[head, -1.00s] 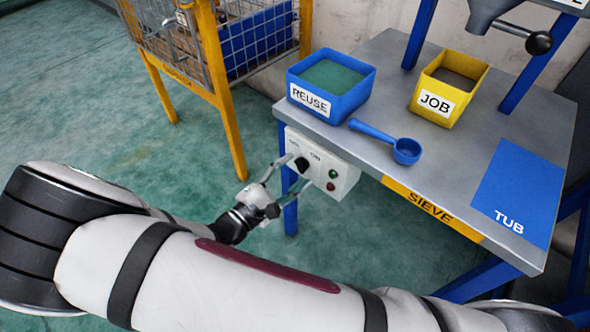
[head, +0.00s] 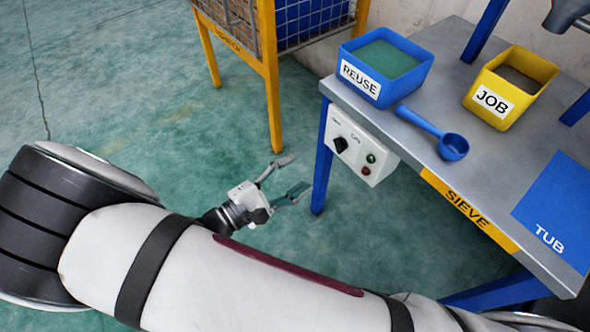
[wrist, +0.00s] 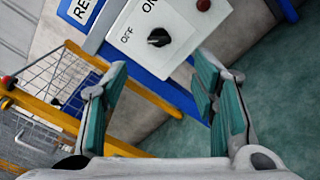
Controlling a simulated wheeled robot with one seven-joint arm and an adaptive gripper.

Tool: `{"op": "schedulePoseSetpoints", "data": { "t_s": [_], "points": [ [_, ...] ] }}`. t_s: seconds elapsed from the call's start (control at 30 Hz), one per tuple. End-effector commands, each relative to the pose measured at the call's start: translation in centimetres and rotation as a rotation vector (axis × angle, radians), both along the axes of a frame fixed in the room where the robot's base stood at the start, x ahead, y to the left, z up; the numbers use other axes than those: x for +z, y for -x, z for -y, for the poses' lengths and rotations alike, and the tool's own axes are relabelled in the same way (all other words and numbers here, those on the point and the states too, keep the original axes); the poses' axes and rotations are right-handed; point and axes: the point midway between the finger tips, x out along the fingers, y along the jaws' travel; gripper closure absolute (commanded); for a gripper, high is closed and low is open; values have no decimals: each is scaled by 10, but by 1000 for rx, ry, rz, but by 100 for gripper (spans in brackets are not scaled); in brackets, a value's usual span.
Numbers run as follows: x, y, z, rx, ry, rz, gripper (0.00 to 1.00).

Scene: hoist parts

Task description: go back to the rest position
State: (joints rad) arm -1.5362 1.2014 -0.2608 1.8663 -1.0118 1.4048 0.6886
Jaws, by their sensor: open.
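My gripper (head: 286,178) is open and empty in the head view, over the green floor to the left of the table's front blue leg. It is apart from the control box (head: 361,148), a white box with a black knob (head: 340,144) and a green and a red button under the table edge. In the wrist view my open gripper (wrist: 165,95) has its two green-padded fingers spread, with the control box (wrist: 185,22) beyond them. The black knob (wrist: 159,37) points between the fingers, near the OFF and ON marks.
The grey table (head: 425,165) holds a blue REUSE bin (head: 350,85), a yellow JOB bin (head: 488,112), a blue scoop (head: 452,147) and a blue TUB patch (head: 560,215). A yellow-framed wire cage (head: 272,85) stands behind at the left. The floor (head: 130,110) at left is clear.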

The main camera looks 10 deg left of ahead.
Motion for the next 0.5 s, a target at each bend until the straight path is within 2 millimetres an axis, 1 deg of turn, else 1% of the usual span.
{"op": "schedulePoseSetpoints", "data": {
  "t_s": [0.23, 0.33, 0.43, 0.5],
  "points": [
    [0, 0, 0, 0, 0, 0, 47],
    [4, -2, 3, -20, -9, -5, 47],
    [19, -8, 15, -89, -43, -24, 47],
    [35, -13, 30, -167, -79, -47, 47]
  ]
}}
